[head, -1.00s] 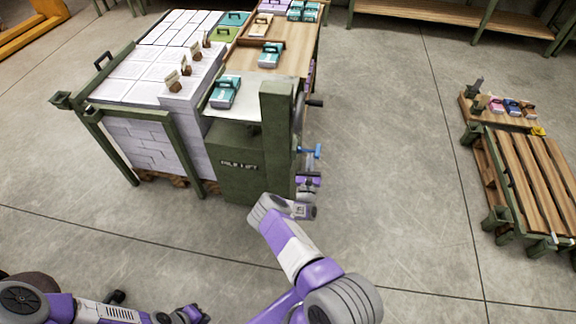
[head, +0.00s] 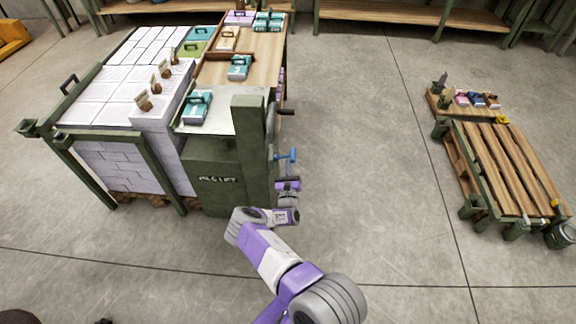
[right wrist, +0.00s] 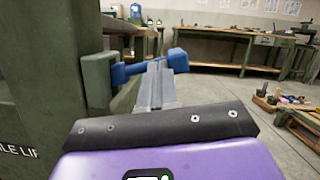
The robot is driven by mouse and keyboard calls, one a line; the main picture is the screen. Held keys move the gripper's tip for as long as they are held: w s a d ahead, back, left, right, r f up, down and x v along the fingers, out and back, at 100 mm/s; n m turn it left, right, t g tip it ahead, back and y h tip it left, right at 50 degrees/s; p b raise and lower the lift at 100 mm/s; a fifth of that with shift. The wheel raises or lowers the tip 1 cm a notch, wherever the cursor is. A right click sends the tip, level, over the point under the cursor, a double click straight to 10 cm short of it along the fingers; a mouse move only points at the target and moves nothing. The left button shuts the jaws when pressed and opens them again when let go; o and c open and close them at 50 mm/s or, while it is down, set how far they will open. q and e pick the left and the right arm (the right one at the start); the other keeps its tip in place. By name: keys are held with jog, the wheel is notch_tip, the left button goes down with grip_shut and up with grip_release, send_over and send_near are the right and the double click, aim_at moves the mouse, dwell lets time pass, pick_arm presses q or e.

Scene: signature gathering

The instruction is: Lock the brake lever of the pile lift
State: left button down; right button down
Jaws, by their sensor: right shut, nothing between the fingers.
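The pile lift (head: 215,160) is a green machine with its name on the front, left of centre in the head view. Its blue lever (head: 287,155) sticks out from the right side of the green post. In the right wrist view the lever (right wrist: 177,60) runs rightward from a green bracket and ends in a blue knob. My right gripper (head: 288,172) is shut and empty, just on the near side of the lever. In the right wrist view its grey fingers (right wrist: 158,75) overlap the lever's bar; I cannot tell whether they touch it. My left gripper is out of view.
A dark crank handle (head: 286,112) juts from the lift beyond the lever. White paper stacks (head: 110,90) fill its left side. A slatted wooden pallet (head: 500,165) stands at the right. The floor (head: 370,170) between lift and pallet is clear.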

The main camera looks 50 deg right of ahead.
jog(key=shift+w+d+r, duration=0.1)
jog(key=shift+d+r, duration=0.05)
jog(key=shift+r, duration=0.15)
jog(key=s+a+f, duration=0.7)
jog(key=s, duration=0.2)
jog(key=shift+a+p, duration=0.3)
jog(key=shift+a, duration=0.1)
dwell(0.4)
